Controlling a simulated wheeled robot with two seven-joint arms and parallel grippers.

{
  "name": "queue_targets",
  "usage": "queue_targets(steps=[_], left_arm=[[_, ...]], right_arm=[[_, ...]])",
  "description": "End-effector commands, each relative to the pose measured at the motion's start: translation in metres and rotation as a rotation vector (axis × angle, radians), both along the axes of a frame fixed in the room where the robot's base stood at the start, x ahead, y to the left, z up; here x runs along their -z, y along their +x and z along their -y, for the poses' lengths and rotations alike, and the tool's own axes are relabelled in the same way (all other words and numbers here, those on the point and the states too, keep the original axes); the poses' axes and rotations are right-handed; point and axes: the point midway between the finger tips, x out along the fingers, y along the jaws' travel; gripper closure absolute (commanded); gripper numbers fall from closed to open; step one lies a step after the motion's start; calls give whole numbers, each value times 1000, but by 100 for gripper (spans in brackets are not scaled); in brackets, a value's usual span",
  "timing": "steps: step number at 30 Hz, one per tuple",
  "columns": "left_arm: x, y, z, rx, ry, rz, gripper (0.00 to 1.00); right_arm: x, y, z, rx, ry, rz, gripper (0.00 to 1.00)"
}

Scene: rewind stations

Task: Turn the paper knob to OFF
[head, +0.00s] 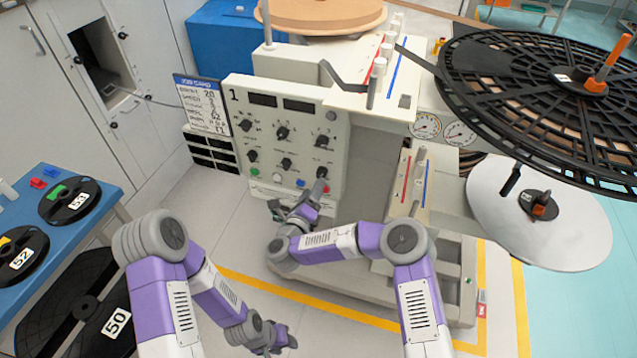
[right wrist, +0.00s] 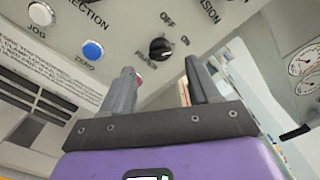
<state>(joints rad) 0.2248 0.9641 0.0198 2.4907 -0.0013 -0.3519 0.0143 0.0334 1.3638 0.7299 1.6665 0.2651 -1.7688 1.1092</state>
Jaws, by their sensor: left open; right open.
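The paper knob (right wrist: 160,48) is a small black knob on the white control panel (head: 235,95). In the right wrist view its PAPER label is beside it, with OFF and ON printed around it. Which mark it points to is too small to read surely. In the head view the knob (head: 322,172) is at the panel's lower right. My right gripper (right wrist: 160,68) is open and empty, its fingers towards the panel, with the knob showing between and beyond the tips. A red button is partly hidden behind one finger. My left gripper (head: 287,341) is open and low over the floor, away from the panel.
Several other black knobs and a blue button (right wrist: 93,50) share the panel. A large black reel (head: 540,100) and a pale disc (head: 490,215) stand right. A blue table (head: 40,255) with numbered reels is left.

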Motion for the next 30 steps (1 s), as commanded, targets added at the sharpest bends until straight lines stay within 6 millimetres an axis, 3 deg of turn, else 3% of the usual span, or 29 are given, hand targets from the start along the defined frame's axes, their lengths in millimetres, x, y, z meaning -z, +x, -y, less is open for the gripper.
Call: queue_targets(steps=[10,22,30], left_arm=[[13,0,0,0,0,0,57],[15,0,0,0,0,0,57],[15,0,0,0,0,0,57]], right_arm=[[1,49,17,0,-4,0,39],[0,58,19,-4,-6,-2,39],[0,58,19,-4,-6,-1,80]])
